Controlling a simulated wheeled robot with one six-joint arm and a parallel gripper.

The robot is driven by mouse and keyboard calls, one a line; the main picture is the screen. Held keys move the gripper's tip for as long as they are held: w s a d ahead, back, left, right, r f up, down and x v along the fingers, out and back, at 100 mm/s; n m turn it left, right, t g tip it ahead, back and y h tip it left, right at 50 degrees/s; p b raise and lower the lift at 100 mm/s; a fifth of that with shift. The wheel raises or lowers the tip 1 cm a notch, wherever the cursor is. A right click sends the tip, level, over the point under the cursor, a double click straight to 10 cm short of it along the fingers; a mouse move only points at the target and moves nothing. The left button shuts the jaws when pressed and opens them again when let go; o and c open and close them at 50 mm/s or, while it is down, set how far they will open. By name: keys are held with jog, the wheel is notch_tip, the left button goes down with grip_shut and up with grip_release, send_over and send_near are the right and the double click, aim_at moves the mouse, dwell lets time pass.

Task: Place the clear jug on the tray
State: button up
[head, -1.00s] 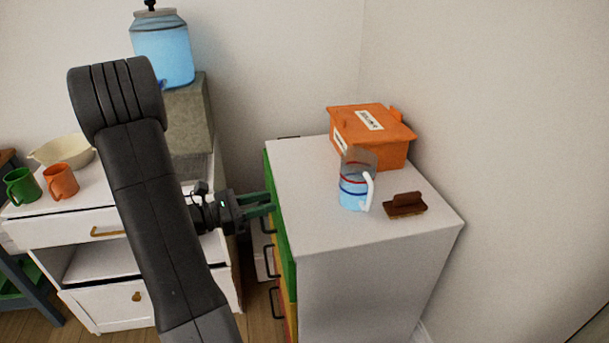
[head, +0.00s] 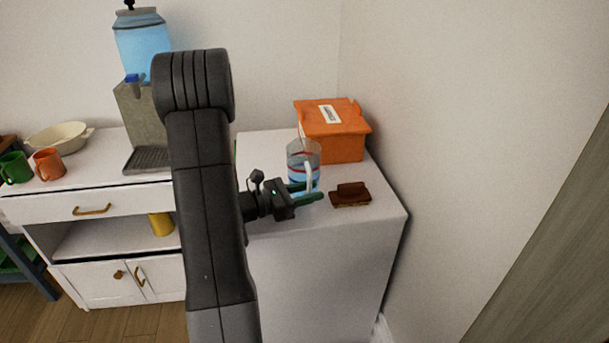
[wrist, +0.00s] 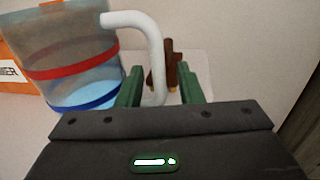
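The clear jug (head: 297,157) stands upright on the white cabinet top. It has a white handle (head: 309,177), red and blue bands and bluish contents. In the wrist view the jug (wrist: 75,52) fills the upper left, and its handle (wrist: 154,50) curves down between my green fingers. My gripper (head: 316,190) is open at the near side of the jug; it also shows in the wrist view (wrist: 160,82). The fingers stand apart around the lower handle, and I cannot tell whether they touch it. A dark grated tray (head: 148,160) lies below the water dispenser at left.
An orange box (head: 338,146) stands behind the jug, against the wall. A brown object (head: 350,195) lies right of the handle. The water dispenser (head: 143,45), a cream bowl (head: 58,138), an orange mug (head: 47,164) and a green mug (head: 13,167) are at left.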

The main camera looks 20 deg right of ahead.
jog(key=shift+d, duration=0.1)
grip_shut()
jog(key=shift+r, duration=0.1)
